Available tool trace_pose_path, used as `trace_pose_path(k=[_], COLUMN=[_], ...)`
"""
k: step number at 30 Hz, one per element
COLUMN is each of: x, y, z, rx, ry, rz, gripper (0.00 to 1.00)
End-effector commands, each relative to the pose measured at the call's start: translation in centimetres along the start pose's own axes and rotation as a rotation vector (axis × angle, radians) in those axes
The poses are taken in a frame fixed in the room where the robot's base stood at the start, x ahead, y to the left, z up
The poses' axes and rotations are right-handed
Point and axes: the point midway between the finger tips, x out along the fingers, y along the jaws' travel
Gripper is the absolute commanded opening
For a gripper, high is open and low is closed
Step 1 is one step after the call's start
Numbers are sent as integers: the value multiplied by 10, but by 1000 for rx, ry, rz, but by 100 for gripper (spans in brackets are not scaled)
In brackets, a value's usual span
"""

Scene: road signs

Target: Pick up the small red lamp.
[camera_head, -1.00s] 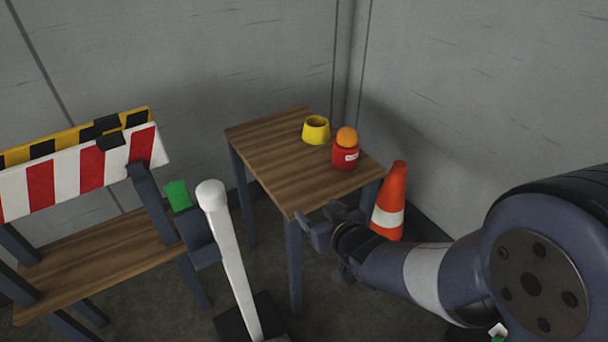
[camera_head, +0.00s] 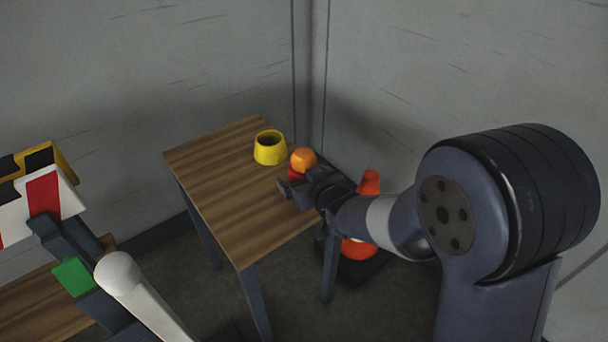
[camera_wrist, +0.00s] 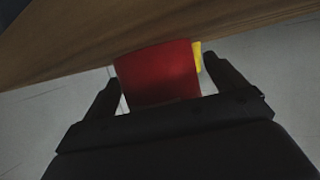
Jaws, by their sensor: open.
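The small red lamp, with a red body (camera_head: 295,174) and an orange top (camera_head: 303,159), stands on the wooden table (camera_head: 215,180) near its right side. In the head view my gripper (camera_head: 288,187) is in front of the lamp and hides most of its body. In the wrist view the red body (camera_wrist: 158,75) shows between the two open fingers of my gripper (camera_wrist: 168,88), with a finger on each side. I cannot tell whether either finger touches it.
A yellow ring-shaped piece (camera_head: 270,152) stands on the table just left of the lamp. An orange traffic cone (camera_head: 360,249) stands on the floor behind my arm. A striped barrier (camera_head: 45,195) and a white post (camera_head: 135,285) are at left. The table's left part is clear.

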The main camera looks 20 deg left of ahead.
Motion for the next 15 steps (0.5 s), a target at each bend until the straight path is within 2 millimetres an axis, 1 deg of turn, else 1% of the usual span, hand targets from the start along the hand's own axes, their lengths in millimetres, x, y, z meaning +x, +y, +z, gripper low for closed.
trace_pose_path(k=[5,15], x=[0,0], y=[0,0], z=[0,0], rx=[0,0], ry=[0,0], rz=[0,0], gripper=[91,63])
